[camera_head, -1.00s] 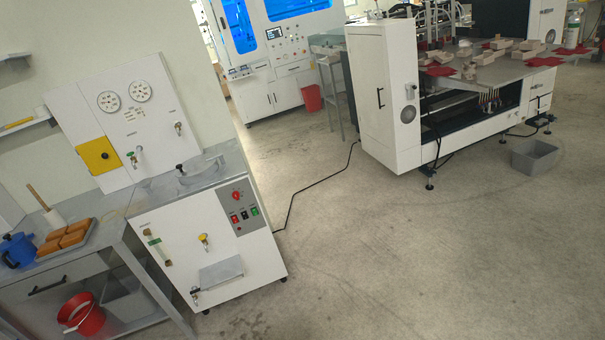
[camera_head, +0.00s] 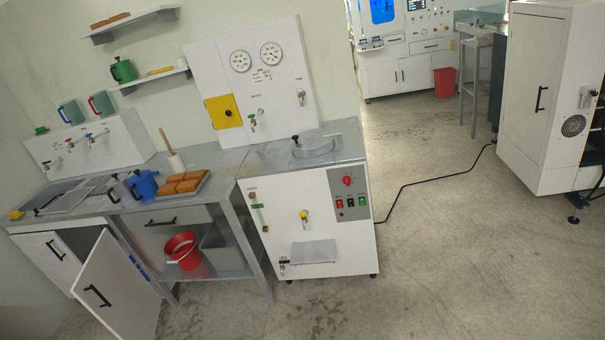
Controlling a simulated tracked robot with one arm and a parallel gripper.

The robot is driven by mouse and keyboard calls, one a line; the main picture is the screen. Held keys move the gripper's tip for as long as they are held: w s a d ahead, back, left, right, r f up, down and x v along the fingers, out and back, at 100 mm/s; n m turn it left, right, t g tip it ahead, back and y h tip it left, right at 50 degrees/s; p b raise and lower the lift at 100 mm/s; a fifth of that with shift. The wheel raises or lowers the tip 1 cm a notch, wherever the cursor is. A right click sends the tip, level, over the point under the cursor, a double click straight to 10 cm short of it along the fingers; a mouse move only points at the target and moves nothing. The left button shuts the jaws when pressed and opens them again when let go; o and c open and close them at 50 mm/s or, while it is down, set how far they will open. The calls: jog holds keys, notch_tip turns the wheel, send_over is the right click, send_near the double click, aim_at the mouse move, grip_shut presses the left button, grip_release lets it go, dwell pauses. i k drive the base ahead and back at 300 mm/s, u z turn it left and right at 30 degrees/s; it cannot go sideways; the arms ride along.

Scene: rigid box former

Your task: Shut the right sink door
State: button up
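The right sink door (camera_head: 117,290) is a white panel with a black bar handle, at the lower left of the view. It stands swung open, out from the sink cabinet, and its lower end reaches near the picture's bottom edge. The left sink door (camera_head: 51,258) beside it also has a black handle and looks shut or nearly so. The grey sink (camera_head: 60,196) is above the doors. My gripper is not in view.
A grey table (camera_head: 185,217) with a red bucket (camera_head: 182,251) on its lower shelf stands right of the open door. A white machine (camera_head: 310,225) with a control panel follows. The floor (camera_head: 430,260) to the right is mostly clear, crossed by a black cable.

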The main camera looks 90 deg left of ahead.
aim_at(110, 285)
jog(key=u, duration=1.25)
jog(key=i, duration=0.1)
jog(key=u, duration=2.75)
jog(key=i, duration=1.05)
jog(key=u, duration=0.7)
jog(key=k, duration=0.6)
jog(key=u, duration=0.05)
